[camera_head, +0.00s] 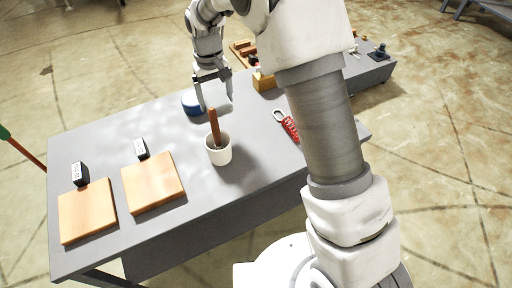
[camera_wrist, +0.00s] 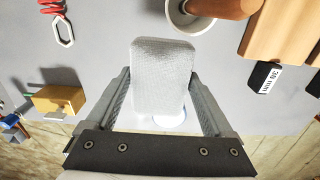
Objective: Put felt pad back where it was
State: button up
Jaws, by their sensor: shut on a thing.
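My gripper (camera_wrist: 162,108) is shut on the felt pad (camera_wrist: 163,75), a light grey rounded rectangle held between the two fingers in the wrist view. In the head view my gripper (camera_head: 215,92) is above the far part of the grey table, behind the white cup. The pad is hard to make out there against the table. Its height above the table is hard to tell. Two wooden boards, a left one (camera_head: 87,211) and a right one (camera_head: 153,182), lie bare at the table's left end, each with a small black labelled block behind it.
A white cup (camera_head: 219,155) with a brown handle (camera_head: 214,127) in it stands close in front of my gripper. A blue and white round thing (camera_head: 190,104) is just left of it. A red tool with a metal loop (camera_head: 290,128) and a yellow-brown box (camera_head: 263,82) are to the right.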

jog(key=shift+d+f, duration=0.15)
jog(key=shift+f, duration=0.45)
jog(key=b, duration=0.3)
send_over(256, 142)
notch_tip(256, 142, down, 7)
jog(key=shift+r, duration=0.15)
notch_tip(256, 142, down, 4)
jog(key=shift+f+b, duration=0.1)
jog(key=shift+b, duration=0.25)
jog(key=o, duration=1.1)
jog(key=shift+c, duration=0.2)
